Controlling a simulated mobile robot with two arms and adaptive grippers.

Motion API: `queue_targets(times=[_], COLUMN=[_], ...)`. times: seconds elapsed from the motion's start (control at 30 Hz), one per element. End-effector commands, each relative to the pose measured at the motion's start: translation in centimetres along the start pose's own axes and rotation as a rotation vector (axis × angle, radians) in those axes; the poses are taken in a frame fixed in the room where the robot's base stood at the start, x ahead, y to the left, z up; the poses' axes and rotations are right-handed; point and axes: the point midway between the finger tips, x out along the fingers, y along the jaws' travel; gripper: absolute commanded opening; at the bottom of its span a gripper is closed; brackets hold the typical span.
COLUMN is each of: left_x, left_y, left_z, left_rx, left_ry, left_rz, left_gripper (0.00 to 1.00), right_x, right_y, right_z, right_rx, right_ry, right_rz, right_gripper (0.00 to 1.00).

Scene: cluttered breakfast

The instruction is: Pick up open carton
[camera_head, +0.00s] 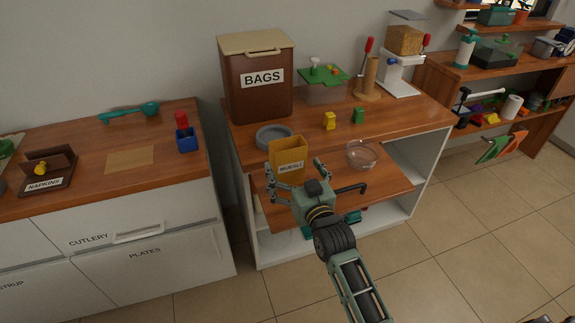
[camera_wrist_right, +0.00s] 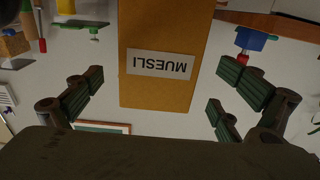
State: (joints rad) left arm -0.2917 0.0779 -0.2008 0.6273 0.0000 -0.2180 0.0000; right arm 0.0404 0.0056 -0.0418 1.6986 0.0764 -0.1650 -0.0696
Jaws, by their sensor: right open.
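The open carton is an orange-yellow box labelled MUESLI (camera_head: 287,160), upright with its top open, on the pulled-out wooden shelf in the head view. My right gripper (camera_head: 299,184) is open at the near side of the carton. In the right wrist view the carton (camera_wrist_right: 170,85) appears upside down, between the spread fingers of the gripper (camera_wrist_right: 158,95). Gaps show on both sides, so no finger visibly touches it. How deep the fingers reach around it is hard to tell.
A grey bowl (camera_head: 275,137) stands behind the carton and a glass bowl (camera_head: 362,155) to its right. The brown BAGS bin (camera_head: 257,102), yellow block (camera_head: 329,121) and green block (camera_head: 358,116) stand on the counter. A dark hooked part (camera_head: 350,188) lies right of the gripper.

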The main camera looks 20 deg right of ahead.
Motion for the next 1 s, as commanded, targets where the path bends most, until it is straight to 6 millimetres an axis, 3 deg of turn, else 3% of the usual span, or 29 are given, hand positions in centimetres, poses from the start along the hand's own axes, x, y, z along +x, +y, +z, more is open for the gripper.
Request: queue_targets(times=[0.3,0.6,1.0], left_x=[-0.2,-0.2,-0.2], left_y=[-0.1,-0.1,-0.1], left_z=[1.1,1.3,1.3], left_rx=[-0.001,-0.001,0.000], left_ry=[-0.017,-0.021,-0.020], left_rz=[-0.002,-0.001,-0.001], left_gripper=[0.40,0.40,0.40], right_x=[4.4,4.8,4.8], right_y=[0.1,0.1,0.1], right_z=[0.4,0.5,0.5], right_rx=[0.000,0.000,0.000], right_ry=[-0.002,-0.003,-0.003], right_rz=[-0.001,-0.001,-0.001], right_gripper=[0.96,0.96,0.61])
